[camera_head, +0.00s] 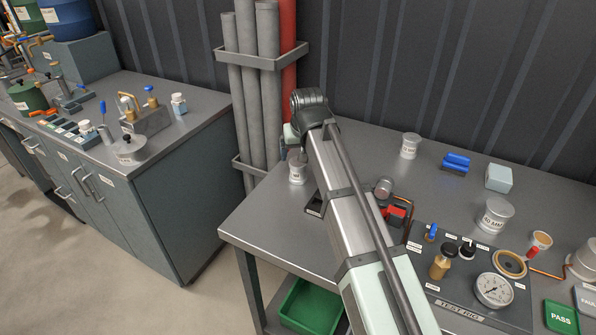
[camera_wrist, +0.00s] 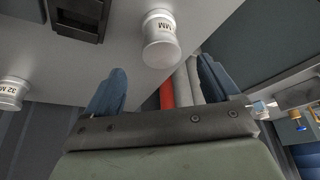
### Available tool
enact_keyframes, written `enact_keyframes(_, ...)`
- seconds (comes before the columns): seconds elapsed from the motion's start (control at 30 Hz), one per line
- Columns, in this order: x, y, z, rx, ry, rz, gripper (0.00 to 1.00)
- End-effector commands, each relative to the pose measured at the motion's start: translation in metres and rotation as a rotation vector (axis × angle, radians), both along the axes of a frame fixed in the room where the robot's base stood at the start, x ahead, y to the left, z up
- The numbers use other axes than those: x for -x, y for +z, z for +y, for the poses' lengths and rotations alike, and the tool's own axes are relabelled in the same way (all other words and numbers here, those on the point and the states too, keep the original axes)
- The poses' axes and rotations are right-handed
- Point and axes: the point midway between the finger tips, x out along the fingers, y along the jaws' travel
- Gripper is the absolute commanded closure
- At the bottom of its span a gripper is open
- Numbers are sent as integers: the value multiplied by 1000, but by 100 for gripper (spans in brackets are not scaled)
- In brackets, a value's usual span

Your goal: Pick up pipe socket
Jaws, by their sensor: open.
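A pale grey pipe socket with a white label ending in "MM" (camera_wrist: 160,40) stands on the bench in the wrist view, ahead of my gripper (camera_wrist: 160,75). The gripper's blue fingers are spread apart, one to each side of it in the picture, with nothing held. It appears to be the small socket (camera_head: 297,172) near the left of the bench in the head view. A second socket, labelled 32 MM (camera_wrist: 12,93), is at the left edge of the wrist view. In the head view my arm hides most of the gripper.
On the bench (camera_head: 260,225) are another socket (camera_head: 409,146), a larger labelled one (camera_head: 495,216), a blue item (camera_head: 456,162) and the test rig panel (camera_head: 460,309). A dark holder (camera_wrist: 78,18) is close to the near socket. Vertical pipes (camera_head: 268,90) stand behind the bench.

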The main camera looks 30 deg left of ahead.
Motion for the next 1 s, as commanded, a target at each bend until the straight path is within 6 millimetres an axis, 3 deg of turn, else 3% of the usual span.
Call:
enact_keyframes(0.2, -8, -24, 6, 1, 0, 1, 11)
enact_keyframes(0.57, -12, -37, 10, -1, 0, 1, 11)
enact_keyframes(1.0, -23, -77, 22, -3, -1, -2, 11)
